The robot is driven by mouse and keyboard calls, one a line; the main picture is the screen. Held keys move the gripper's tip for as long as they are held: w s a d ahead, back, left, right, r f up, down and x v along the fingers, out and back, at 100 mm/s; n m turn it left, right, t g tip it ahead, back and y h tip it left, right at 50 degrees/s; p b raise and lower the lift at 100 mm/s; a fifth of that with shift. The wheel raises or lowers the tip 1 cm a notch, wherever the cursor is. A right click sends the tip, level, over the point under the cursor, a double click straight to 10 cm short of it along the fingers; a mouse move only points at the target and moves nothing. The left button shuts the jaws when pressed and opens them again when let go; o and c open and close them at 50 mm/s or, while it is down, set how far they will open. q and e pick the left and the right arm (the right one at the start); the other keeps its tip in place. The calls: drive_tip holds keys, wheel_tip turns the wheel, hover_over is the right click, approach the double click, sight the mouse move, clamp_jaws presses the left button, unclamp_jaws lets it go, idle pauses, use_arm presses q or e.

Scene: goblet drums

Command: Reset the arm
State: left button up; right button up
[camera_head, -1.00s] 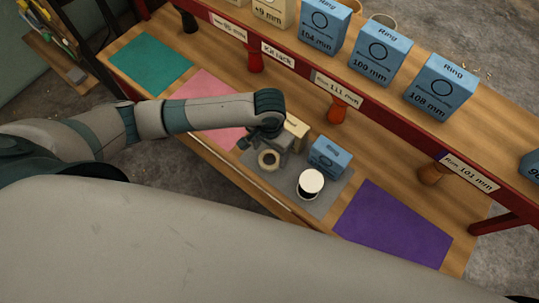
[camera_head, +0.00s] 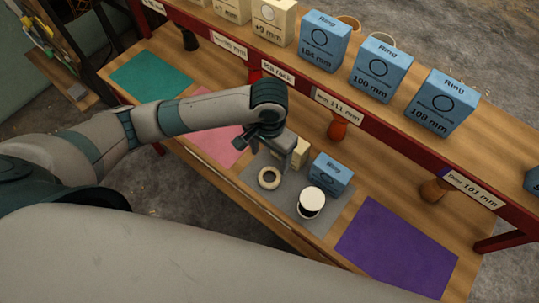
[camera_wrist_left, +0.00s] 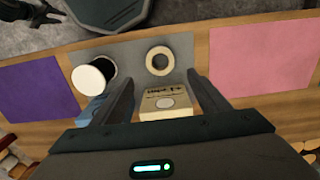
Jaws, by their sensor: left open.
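My left gripper (camera_head: 272,148) is open and empty over the far edge of the grey mat (camera_head: 318,222). In the left wrist view its two fingers (camera_wrist_left: 160,80) stand apart, with a cream box (camera_wrist_left: 166,102) visible between them and below. The cream box is partly hidden behind the gripper in the head view (camera_head: 302,152). A cream ring (camera_head: 269,178) lies flat on the mat, clear of the fingers. A dark gripper, apparently my right one (camera_wrist_left: 32,12), shows at the top left of the left wrist view; its jaw state is unclear.
A white-topped drum (camera_head: 312,201) and a blue ring box (camera_head: 331,173) stand on the grey mat. Teal (camera_head: 152,76), pink (camera_head: 222,140) and purple (camera_head: 396,248) mats lie on the bench. A red-edged shelf (camera_head: 375,123) with several boxes runs behind, close to the gripper.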

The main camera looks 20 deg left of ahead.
idle(0.4)
use_arm(q)
drive_tip(key=s+d+f+t+h, duration=0.1)
drive_tip(key=s+d+f+h, duration=0.1)
drive_tip(key=s+d+h, duration=0.3)
drive_tip(key=s+a+f+n+t+y, duration=0.1)
drive_tip(key=s+a+f+y, duration=0.1)
drive_tip(key=s+a, duration=0.5)
drive_tip(key=s+a+f+n+t+y, duration=0.1)
drive_tip(key=s+a+f+t+y, duration=0.15)
drive_tip(key=s+a, duration=0.4)
wheel_tip(320, 180, down, 30)
drive_tip(key=a+g+b, duration=0.1)
drive_tip(key=g+b, duration=0.1)
drive_tip(key=b, duration=0.2)
drive_tip(key=s+a+f+b, duration=0.1)
drive_tip(key=s+f+b, duration=0.1)
drive_tip(key=s+f, duration=0.7)
drive_tip(key=s+a+f+g+b, duration=0.1)
drive_tip(key=s+a+f+b, duration=0.1)
drive_tip(key=s+f, duration=0.7)
wheel_tip(320, 180, down, 6)
drive_tip(key=shift+a+r, duration=0.1)
drive_tip(key=shift+a, duration=0.2)
